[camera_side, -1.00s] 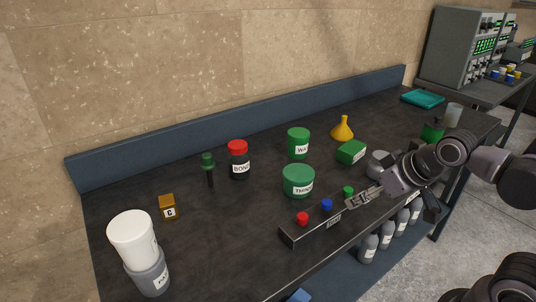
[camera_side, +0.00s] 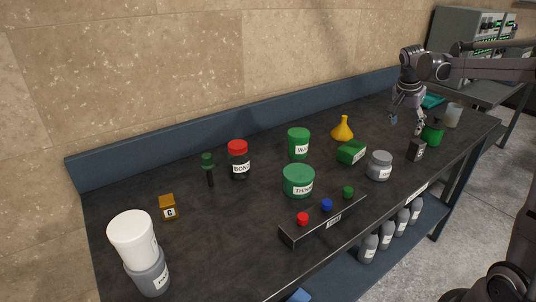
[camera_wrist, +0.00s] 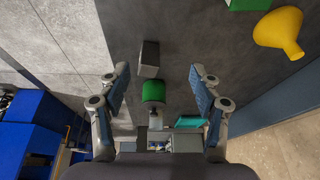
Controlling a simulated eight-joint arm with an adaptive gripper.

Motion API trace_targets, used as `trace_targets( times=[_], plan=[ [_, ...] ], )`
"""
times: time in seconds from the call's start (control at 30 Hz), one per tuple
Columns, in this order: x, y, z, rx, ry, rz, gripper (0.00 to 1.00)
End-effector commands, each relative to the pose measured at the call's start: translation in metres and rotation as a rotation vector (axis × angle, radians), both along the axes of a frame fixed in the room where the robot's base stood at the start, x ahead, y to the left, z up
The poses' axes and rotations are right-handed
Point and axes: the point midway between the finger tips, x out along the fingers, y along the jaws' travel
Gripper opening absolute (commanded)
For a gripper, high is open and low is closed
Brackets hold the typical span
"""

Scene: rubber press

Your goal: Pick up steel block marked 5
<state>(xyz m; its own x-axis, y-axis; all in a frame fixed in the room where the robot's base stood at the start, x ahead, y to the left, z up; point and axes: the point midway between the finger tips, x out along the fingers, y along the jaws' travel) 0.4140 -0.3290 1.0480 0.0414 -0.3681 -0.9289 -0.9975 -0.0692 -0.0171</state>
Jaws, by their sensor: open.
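A small dark grey block (camera_side: 416,151) stands upright on the bench near its front right edge, with a small pale label too small to read. It is the likely steel block marked 5. A grey block also shows in the wrist view (camera_wrist: 149,58), between and beyond the fingertips. My gripper (camera_side: 405,124) is open and empty, pointing down over the right part of the bench. It is above and behind the block, apart from it. In the wrist view its two fingers (camera_wrist: 158,74) are spread wide.
A green bottle (camera_side: 433,132) stands close to the block's right, with a translucent cup (camera_side: 454,115) beyond. A grey jar (camera_side: 379,166), green box (camera_side: 351,152) and yellow funnel (camera_side: 342,128) stand to the left. A teal tray (camera_side: 433,101) lies behind. A button box (camera_side: 322,220) sits at the front.

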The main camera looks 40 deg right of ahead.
Motion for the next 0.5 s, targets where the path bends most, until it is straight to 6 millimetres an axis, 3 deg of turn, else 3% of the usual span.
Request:
trace_targets(
  times=[0.03,0.1,0.2,0.5],
  plan=[
    [-0.001,-0.02,-0.005,-0.002,0.006,-0.069,0.64],
    [-0.004,-0.04,-0.011,-0.004,0.01,-0.152,0.64],
    [-0.008,-0.06,-0.018,-0.009,0.016,-0.236,0.64],
    [-0.013,-0.081,-0.042,-0.012,0.018,-0.295,0.64]
  ],
)
